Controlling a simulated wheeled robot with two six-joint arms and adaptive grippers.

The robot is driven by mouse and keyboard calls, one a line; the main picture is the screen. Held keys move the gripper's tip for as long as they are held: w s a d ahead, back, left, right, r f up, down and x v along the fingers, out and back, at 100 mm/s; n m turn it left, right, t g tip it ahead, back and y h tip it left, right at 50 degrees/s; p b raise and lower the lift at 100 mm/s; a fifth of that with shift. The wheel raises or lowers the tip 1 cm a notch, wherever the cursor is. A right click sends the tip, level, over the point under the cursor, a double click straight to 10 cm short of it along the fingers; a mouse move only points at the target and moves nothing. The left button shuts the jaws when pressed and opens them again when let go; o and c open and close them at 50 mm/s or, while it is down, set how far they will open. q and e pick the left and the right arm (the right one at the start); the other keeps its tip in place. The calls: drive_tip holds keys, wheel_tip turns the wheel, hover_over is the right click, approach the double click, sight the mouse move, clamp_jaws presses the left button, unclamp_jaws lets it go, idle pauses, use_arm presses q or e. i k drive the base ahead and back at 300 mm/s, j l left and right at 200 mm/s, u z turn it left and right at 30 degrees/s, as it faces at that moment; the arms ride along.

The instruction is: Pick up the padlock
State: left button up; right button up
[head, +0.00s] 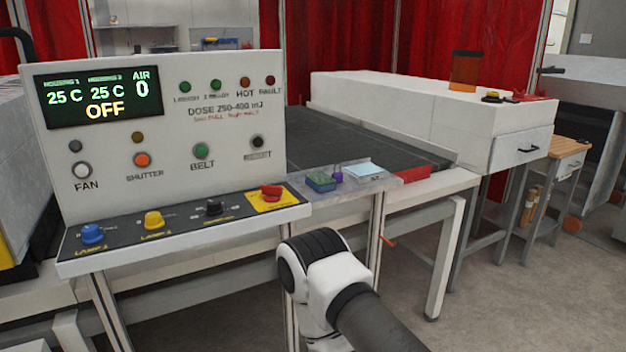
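No padlock can be made out for certain. A small purple object (337,174) stands on the grey ledge (352,186) to the right of the control panel, and it is too small to tell whether it is the padlock. A green and blue block (321,181) lies just left of it, and a pale flat item (364,171) lies to its right. My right arm comes in from the bottom right, and its white and black joint is below the ledge, with no fingers showing. My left arm and gripper are not in view.
The control panel (235,85) shows "OFF" and has a sloped shelf with blue, yellow and black knobs and a red knob (271,191) on a yellow plate. A dark conveyor belt (345,148) runs behind the ledge to a white housing (405,100). Open floor lies at the right.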

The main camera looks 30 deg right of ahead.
sight(338, 176)
drive_tip(key=l+u, duration=0.15)
drive_tip(key=l, duration=0.25)
drive_tip(key=k+l+u, duration=0.1)
drive_tip(key=l, duration=0.35)
drive_tip(key=l+u, duration=0.15)
drive_tip(key=l, duration=0.25)
drive_tip(key=k+l+u, duration=0.1)
drive_tip(key=l, duration=0.3)
drive_tip(key=k, duration=0.05)
